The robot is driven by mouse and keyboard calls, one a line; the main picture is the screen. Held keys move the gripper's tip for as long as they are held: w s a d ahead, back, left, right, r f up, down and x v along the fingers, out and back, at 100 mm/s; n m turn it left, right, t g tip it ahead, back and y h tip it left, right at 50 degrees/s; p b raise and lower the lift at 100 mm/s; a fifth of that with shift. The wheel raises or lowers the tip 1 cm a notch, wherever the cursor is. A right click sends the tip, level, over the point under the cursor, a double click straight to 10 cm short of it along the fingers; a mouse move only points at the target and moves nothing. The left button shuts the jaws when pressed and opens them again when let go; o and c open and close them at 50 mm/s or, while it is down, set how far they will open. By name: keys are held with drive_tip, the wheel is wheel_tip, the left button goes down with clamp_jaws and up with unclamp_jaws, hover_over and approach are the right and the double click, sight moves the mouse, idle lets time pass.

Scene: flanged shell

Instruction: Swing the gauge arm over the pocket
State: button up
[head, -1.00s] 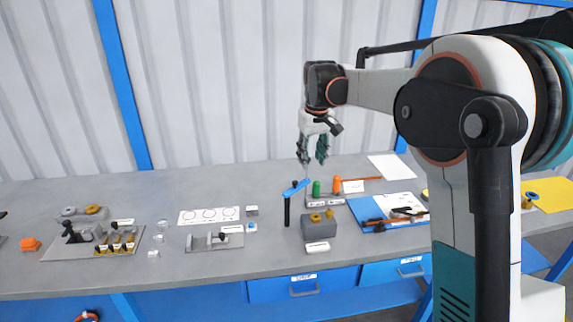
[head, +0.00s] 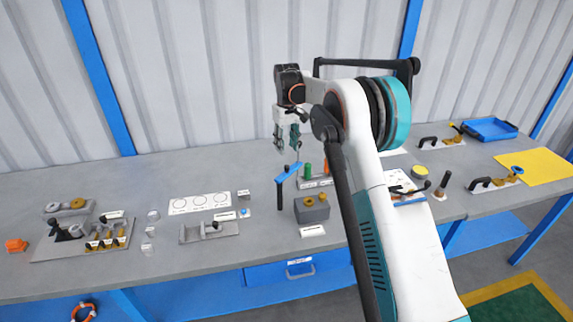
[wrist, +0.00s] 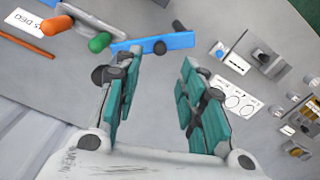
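The gauge arm is a blue bar (head: 288,172) on top of a black post (head: 281,195) near the middle of the bench. It runs from the post up to the right in the head view. A grey block with gold rings (head: 312,210) stands right of the post; I cannot tell whether it holds the pocket. My gripper (head: 287,143) points down above and behind the bar. In the wrist view the gripper (wrist: 160,60) is open and empty, and the blue bar (wrist: 170,42) with its black knob lies beyond the fingertips. Contact is not visible.
A green peg (head: 307,170) and an orange peg stand close behind the bar. A white card with circles (head: 201,203) and a grey clamp plate (head: 208,233) lie to the left.

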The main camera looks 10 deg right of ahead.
sight(287, 166)
wheel_tip(287, 166, down, 9)
drive_tip(key=shift+b, duration=0.35)
clamp_jaws()
